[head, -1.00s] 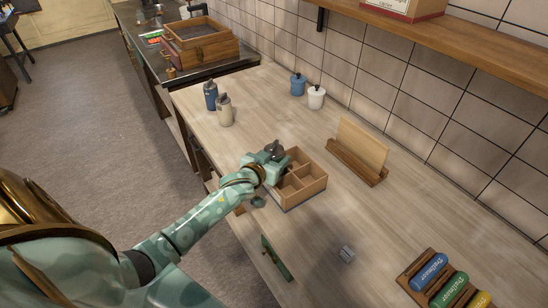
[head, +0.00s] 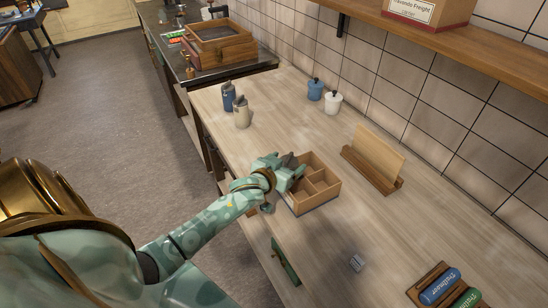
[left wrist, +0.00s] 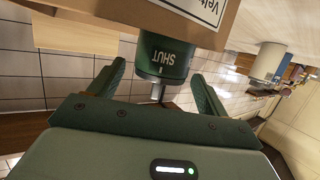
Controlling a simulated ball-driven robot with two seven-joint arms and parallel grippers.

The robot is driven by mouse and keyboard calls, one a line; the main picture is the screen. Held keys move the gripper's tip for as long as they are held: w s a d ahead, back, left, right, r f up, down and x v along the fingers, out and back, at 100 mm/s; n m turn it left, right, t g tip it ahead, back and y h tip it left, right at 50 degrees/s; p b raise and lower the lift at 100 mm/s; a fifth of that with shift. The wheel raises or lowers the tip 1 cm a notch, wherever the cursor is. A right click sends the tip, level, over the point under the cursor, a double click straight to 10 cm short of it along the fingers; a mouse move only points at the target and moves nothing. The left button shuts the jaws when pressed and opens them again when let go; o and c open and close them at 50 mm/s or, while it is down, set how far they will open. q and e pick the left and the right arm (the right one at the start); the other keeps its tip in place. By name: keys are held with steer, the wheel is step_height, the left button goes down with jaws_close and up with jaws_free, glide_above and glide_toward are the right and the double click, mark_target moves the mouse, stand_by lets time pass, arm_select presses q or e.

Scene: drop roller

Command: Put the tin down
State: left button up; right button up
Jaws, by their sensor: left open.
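The dark green tin (left wrist: 163,57), lettered SHUT with a metal knob, shows in the left wrist view, which is upside down. Its lower part is hidden behind the wall of the wooden divided box (left wrist: 95,12). In the head view only its dark top (head: 288,160) shows, at the left end of the box (head: 322,199); my gripper hides the rest. My left gripper (head: 289,173) is beside that end. In the left wrist view its fingers (left wrist: 158,85) are open, one on each side of the tin with gaps. My right gripper is out of view.
Blue (head: 228,97) and cream (head: 242,112) bottles stand left of the box. Two lidded pots (head: 333,103) stand by the tiled wall. A board in a wooden stand (head: 378,158) is behind the box. The table between is clear.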

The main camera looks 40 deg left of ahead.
arm_select(q)
steer(key=p+v, duration=0.1)
steer(key=v, duration=0.9)
steer(key=shift+s+r, duration=0.15)
steer(key=shift+s, duration=0.05)
